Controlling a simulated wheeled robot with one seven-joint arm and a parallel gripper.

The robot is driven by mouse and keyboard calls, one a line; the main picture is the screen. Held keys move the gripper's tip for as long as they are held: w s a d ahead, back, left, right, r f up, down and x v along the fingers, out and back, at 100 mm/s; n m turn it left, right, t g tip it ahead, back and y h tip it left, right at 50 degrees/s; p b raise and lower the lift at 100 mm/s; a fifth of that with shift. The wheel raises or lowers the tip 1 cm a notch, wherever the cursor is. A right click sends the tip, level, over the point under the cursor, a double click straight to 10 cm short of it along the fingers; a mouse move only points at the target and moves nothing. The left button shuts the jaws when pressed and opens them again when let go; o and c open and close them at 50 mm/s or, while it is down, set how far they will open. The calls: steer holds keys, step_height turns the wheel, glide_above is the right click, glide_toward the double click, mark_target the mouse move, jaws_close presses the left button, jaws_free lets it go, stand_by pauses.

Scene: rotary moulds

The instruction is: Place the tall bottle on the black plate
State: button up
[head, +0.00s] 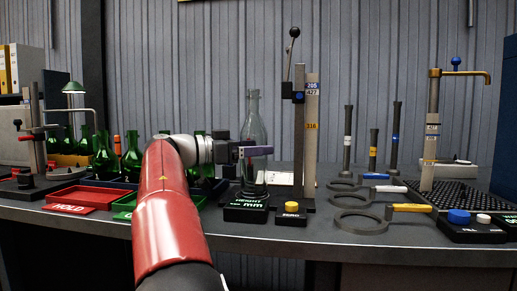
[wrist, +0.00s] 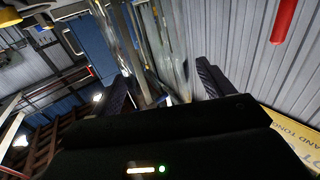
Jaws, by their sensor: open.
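The tall bottle (head: 252,126) is clear glass and stands upright at the gauge post, behind a black height readout. My gripper (head: 258,152) is at its body, with one finger crossing in front of the glass. In the wrist view the gripper (wrist: 165,85) is open, and clear glass (wrist: 170,45) shows between its fingers. I cannot tell whether either finger touches it. The bottle's base is partly hidden by the readout. A black, dimpled flat surface (head: 393,199) lies at the right of the bench; I cannot tell whether it is the black plate.
The gauge post (head: 311,135) with its lever stands just right of the bottle. The height readout (head: 246,211) and a yellow-button box (head: 291,214) sit in front. Ring-headed tools (head: 361,221) lie to the right. Green bottles (head: 131,156) and a red tray (head: 88,196) are left.

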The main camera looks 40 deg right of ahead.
steer(key=v, duration=1)
steer(key=shift+a, duration=0.2)
steer(key=shift+s, duration=0.1)
